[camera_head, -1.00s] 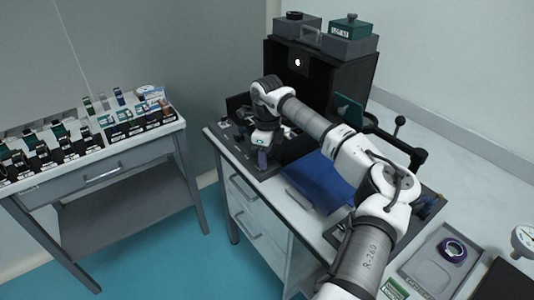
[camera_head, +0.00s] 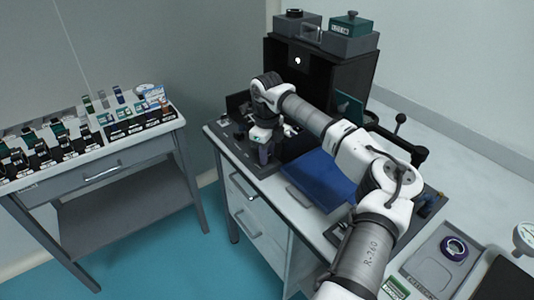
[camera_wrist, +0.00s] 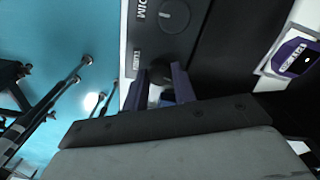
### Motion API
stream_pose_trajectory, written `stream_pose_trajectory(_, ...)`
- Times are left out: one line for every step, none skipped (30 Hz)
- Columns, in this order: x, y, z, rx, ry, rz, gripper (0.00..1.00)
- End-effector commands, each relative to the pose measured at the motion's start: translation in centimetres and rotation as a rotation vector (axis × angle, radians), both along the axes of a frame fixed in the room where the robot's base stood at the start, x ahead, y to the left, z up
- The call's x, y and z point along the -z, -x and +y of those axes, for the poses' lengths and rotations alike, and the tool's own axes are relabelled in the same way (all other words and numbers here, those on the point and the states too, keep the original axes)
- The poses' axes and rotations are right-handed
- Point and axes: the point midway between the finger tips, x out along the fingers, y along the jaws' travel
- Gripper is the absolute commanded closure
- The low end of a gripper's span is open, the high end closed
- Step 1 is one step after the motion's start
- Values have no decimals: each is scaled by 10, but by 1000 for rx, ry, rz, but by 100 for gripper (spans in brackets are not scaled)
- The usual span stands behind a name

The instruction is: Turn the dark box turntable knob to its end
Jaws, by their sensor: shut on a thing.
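The dark box (camera_head: 320,80) is a tall black cabinet on the bench in the head view, with a black base plate in front. My gripper (camera_head: 264,158) points down at the front left of that base. In the wrist view, my gripper's two dark fingers (camera_wrist: 161,88) stand close together on either side of a small part at the dark panel's edge. It is shut on this part, apparently the turntable knob, which is mostly hidden by the fingers. Another round dark knob (camera_wrist: 174,16), beside a white label, shows on the panel, clear of the fingers.
A blue mat (camera_head: 318,178) lies right of the gripper on the bench. A grey tray with a purple ring (camera_head: 454,248) is at lower right. A side table (camera_head: 110,147) with several small boxes stands left, across a gap of floor.

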Motion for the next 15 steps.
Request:
stream_pose_trajectory(1, 0, 0, 36, 3, -1, 96)
stream_pose_trajectory(1, 0, 0, 61, 2, -1, 96)
stream_pose_trajectory(1, 0, 0, 95, 2, -1, 96)
stream_pose_trajectory(1, 0, 0, 122, 1, -2, 96)
stream_pose_trajectory(1, 0, 0, 151, 1, -2, 96)
stream_pose_trajectory(1, 0, 0, 188, 2, -3, 96)
stream_pose_trajectory(1, 0, 0, 217, 2, -2, 96)
stream_pose_trajectory(1, 0, 0, 246, 2, -1, 96)
stream_pose_trajectory(1, 0, 0, 284, 2, -1, 96)
stream_pose_trajectory(1, 0, 0, 313, 3, -2, 96)
stream_pose_trajectory(1, 0, 0, 341, 3, -2, 96)
stream_pose_trajectory(1, 0, 0, 379, 3, -2, 96)
stream_pose_trajectory(1, 0, 0, 408, 1, -2, 96)
stream_pose_trajectory(1, 0, 0, 436, 1, -2, 96)
stream_pose_trajectory(1, 0, 0, 474, 2, -3, 96)
